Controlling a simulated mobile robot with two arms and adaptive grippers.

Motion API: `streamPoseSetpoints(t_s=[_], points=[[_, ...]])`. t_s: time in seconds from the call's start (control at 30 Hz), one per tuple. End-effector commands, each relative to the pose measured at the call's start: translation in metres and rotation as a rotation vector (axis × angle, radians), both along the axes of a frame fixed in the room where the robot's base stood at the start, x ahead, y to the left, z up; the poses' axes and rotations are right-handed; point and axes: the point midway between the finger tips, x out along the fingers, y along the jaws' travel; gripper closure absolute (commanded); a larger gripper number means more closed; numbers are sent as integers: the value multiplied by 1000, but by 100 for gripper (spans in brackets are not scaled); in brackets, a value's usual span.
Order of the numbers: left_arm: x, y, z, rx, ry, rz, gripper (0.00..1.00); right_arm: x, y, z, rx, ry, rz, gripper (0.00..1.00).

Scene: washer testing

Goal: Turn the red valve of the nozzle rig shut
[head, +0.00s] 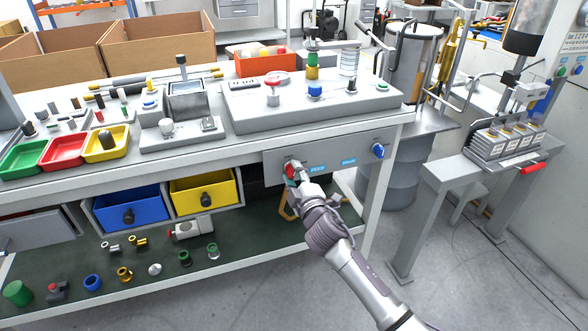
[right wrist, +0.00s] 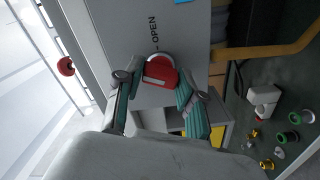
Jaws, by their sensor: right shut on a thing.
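The red valve (head: 289,168) is on the grey front panel (head: 340,153) below the bench top. In the right wrist view the red valve handle (right wrist: 160,76) sits on a pale round base, with the word OPEN printed beside it. My right gripper (head: 294,174) is at the valve, its fingers on both sides of the handle. It also shows in the right wrist view (right wrist: 160,84), shut on the handle. The fingers hide part of the valve. My left gripper is not in view.
A blue knob (head: 378,150) is farther right on the same panel. Yellow (head: 204,190) and blue (head: 130,208) drawers are left of my right arm. Small fittings lie on the green lower shelf (head: 140,270). A stand with a red handle (head: 533,169) is at the right.

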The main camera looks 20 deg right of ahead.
Motion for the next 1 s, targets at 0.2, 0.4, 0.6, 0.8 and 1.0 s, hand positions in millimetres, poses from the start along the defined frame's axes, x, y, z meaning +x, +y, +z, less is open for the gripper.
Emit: streamPoseSetpoints(t_s=[0.2,0.4,0.6,0.8,1.0], points=[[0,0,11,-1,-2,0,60,0,0,1,-189,-6,1,96],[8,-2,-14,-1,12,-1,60,0,1,0,-325,-11,2,96],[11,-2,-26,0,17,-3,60,0,1,0,-411,-14,1,96],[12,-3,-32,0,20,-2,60,0,1,-1,-452,-15,1,96],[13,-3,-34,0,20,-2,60,0,1,-1,-462,-15,1,96]])
